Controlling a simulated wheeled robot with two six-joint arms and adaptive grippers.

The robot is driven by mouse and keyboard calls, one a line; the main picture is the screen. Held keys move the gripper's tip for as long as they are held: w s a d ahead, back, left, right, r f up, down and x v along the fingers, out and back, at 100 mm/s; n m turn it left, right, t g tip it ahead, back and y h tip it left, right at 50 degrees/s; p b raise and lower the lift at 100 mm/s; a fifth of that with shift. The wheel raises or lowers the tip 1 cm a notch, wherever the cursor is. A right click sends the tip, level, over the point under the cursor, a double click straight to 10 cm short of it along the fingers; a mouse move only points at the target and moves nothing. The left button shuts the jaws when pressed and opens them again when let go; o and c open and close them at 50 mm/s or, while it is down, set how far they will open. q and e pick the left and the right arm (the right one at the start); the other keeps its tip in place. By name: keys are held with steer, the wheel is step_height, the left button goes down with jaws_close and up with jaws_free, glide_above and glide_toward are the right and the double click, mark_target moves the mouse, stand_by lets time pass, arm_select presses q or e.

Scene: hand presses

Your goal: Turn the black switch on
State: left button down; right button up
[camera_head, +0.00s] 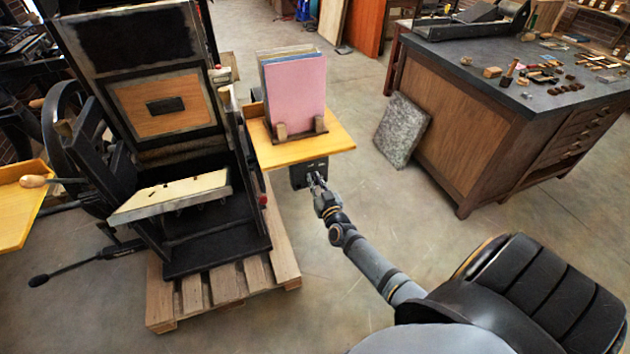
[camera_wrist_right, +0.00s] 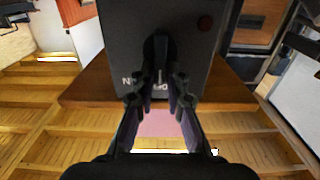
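The black switch is a dark box (camera_head: 299,177) under the yellow shelf in the head view. In the right wrist view the black switch box (camera_wrist_right: 118,35) fills the top middle, with a round black knob (camera_wrist_right: 160,50) and a narrow lever on its face. Pale letters beside the knob are partly hidden by the fingers. My right gripper (camera_wrist_right: 161,84) has its two fingers apart, one on each side of the knob's lever; I cannot tell if they touch it. In the head view my right gripper (camera_head: 316,182) is at the box's front. My left gripper is not in view.
A yellow shelf (camera_head: 340,138) above the switch holds a stack of pink and blue sheets (camera_head: 297,92). The black hand press (camera_head: 240,230) stands left on a wooden pallet (camera_head: 226,285). A wooden cabinet (camera_head: 462,130) is at right.

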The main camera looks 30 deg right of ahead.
jaws_close()
